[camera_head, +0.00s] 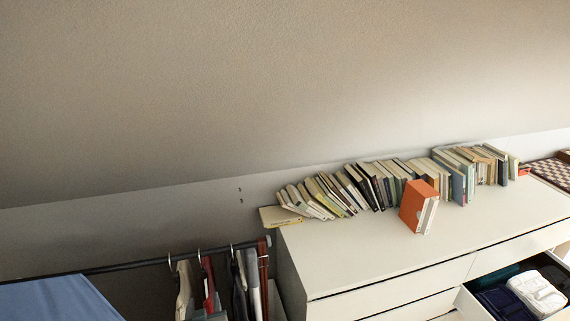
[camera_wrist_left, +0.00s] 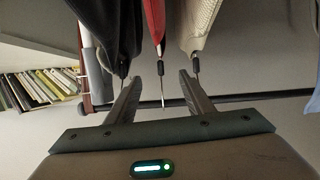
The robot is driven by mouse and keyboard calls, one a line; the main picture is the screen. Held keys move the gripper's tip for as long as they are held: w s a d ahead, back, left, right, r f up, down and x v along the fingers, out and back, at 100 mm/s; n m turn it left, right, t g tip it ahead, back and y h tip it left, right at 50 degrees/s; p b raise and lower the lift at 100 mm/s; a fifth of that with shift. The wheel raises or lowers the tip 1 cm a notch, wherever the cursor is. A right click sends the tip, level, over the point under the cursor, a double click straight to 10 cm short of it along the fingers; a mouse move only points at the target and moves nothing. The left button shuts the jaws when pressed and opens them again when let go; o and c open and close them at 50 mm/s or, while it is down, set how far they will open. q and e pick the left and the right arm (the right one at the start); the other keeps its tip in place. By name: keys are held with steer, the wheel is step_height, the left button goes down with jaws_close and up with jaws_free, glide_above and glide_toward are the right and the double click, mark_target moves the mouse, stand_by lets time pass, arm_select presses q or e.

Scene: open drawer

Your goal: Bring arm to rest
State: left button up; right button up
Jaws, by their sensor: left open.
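My left gripper (camera_wrist_left: 159,78) shows in the left wrist view with its two fingers spread apart. No object is held between them. Hanger hooks and a dark clothes rail (camera_wrist_left: 240,97) show behind the fingers; I cannot tell how close they are. The left gripper and arm do not show in the head view. My right gripper is in neither view. The open drawer (camera_head: 462,303) is at the lower right of the head view, with white folded cloth (camera_head: 537,291) and dark cloth (camera_head: 503,303) inside.
A blue surface (camera_head: 60,300) fills the lower left corner. A sloped wall stands behind.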

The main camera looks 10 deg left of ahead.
arm_select(q)
steer(key=s+d+f+m+g+h, duration=0.1)
steer(key=s+d+m+g+h, duration=0.25)
steer(key=s, duration=1.45)
steer(key=s+d+f+m+g+h, duration=0.15)
steer(key=s+d+m+g, duration=0.3)
steer(key=s, duration=1.35)
step_height(320, 180, down, 35)
steer(key=s+g+b, duration=0.2)
steer(key=b, duration=0.4)
steer(key=s+a+f+b, duration=0.1)
steer(key=s+f+b, duration=0.1)
steer(key=s+f, duration=0.6)
steer(key=s+a+f+g+b, duration=0.1)
steer(key=s+f+b, duration=0.1)
steer(key=s+f, duration=0.7)
step_height(320, 180, down, 3)
steer(key=shift+s+a+f, duration=0.15)
steer(key=shift+s+a, duration=0.15)
steer(key=shift+a, duration=0.05)
